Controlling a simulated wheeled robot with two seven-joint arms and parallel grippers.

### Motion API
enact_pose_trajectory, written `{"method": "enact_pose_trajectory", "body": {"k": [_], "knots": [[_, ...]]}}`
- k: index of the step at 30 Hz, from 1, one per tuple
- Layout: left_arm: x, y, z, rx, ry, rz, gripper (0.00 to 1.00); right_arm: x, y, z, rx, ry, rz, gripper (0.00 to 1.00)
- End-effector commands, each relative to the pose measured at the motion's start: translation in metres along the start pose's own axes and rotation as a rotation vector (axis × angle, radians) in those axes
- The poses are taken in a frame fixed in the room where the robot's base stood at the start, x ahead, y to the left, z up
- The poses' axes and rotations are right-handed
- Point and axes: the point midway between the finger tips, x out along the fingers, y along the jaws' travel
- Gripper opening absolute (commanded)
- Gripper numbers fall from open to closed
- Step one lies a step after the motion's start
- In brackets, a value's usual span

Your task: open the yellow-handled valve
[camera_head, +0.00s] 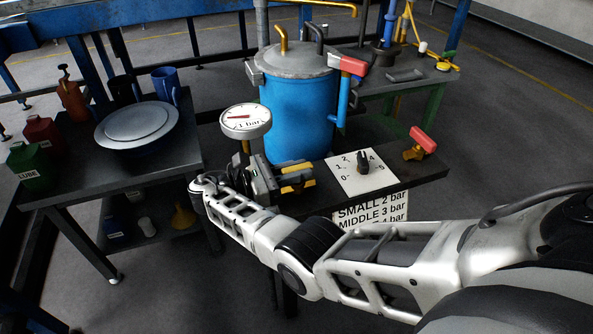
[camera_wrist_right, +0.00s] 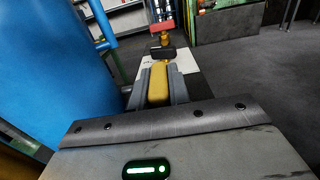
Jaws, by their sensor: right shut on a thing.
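The yellow valve handle (camera_head: 297,168) sits low in front of the blue pot (camera_head: 296,115), by the shelf edge. My right gripper (camera_head: 284,180) reaches in from the right and is shut on this handle. In the right wrist view the yellow handle (camera_wrist_right: 158,82) lies between the two grey fingers, pointing away from the palm. The valve body under the handle is mostly hidden by the gripper. My left gripper is not in view.
A round gauge (camera_head: 246,121) marked in bar stands left of the gripper. A numbered dial plate (camera_head: 361,171) with a black knob and a red-handled valve (camera_head: 422,140) are to the right. A side table (camera_head: 75,183) at left holds plates, cans and a blue mug.

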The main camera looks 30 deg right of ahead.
Motion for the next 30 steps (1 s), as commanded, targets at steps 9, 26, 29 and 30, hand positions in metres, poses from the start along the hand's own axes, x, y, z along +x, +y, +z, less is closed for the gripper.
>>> {"method": "enact_pose_trajectory", "body": {"k": [9,26,29,30], "knots": [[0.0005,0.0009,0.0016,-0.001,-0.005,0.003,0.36,0.0011,-0.0005,-0.0001,-0.001,0.0,-0.037,0.0],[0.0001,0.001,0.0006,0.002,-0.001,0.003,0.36,0.0013,-0.0001,0.0,0.0,0.0,-0.035,0.4],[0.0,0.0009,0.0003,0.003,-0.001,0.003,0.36,0.001,-0.0002,0.0001,0.0,0.0,-0.035,0.4],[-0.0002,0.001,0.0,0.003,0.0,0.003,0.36,0.0007,-0.0004,0.0003,0.001,0.0,-0.036,0.4]]}}
